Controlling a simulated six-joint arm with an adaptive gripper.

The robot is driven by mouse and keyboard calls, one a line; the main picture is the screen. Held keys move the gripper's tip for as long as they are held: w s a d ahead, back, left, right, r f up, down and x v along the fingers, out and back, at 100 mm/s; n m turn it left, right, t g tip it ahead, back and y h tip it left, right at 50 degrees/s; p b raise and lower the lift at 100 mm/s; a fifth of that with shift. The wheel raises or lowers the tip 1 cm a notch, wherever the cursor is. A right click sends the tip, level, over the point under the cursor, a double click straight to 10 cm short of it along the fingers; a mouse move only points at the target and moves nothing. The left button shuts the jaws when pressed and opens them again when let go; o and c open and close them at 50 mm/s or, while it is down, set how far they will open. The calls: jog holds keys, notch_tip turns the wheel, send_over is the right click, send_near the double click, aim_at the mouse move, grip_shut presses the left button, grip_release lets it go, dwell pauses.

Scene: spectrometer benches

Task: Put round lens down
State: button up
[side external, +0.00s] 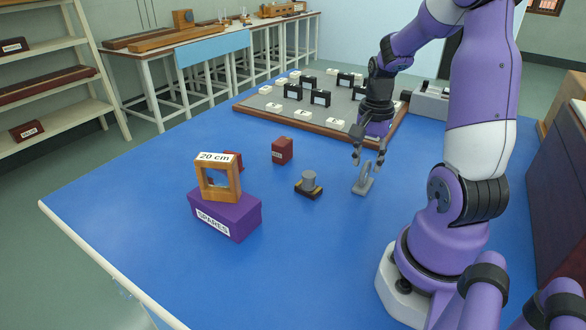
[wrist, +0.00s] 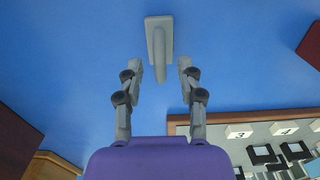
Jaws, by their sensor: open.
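The round lens (side external: 362,182), in a pale grey mount on a flat foot, stands upright on the blue table in the side view. In the wrist view the mount (wrist: 158,52) is seen from above, edge-on, its foot on the table. My gripper (side external: 368,160) is open just above it, pointing down. In the wrist view the two fingertips (wrist: 160,68) are spread, one on each side of the mount's near end, with a gap on both sides. The lens face itself is hard to make out.
Left of it stand a grey cylinder on a dark base (side external: 308,184), a red block (side external: 282,151) and a purple SPARES box (side external: 222,217) carrying a wooden "20 cm" frame (side external: 217,180). Behind is a numbered board (side external: 270,109) with black frames. The front table is clear.

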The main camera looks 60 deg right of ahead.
aim_at(367, 162)
notch_tip(367, 162, up, 8)
jog(key=shift+f, duration=0.1)
jog(key=w+a+r+n+t, duration=0.1)
jog(key=a+r+n+t, duration=0.1)
jog(key=a+n, duration=0.7)
jog(key=w+a+r+n+t, duration=0.1)
jog(key=a+r+n+t, duration=0.1)
jog(key=a+n, duration=0.7)
jog(key=shift+w+a+t, duration=0.4)
jog(key=shift+a+t, duration=0.4)
jog(key=shift+a, duration=0.2)
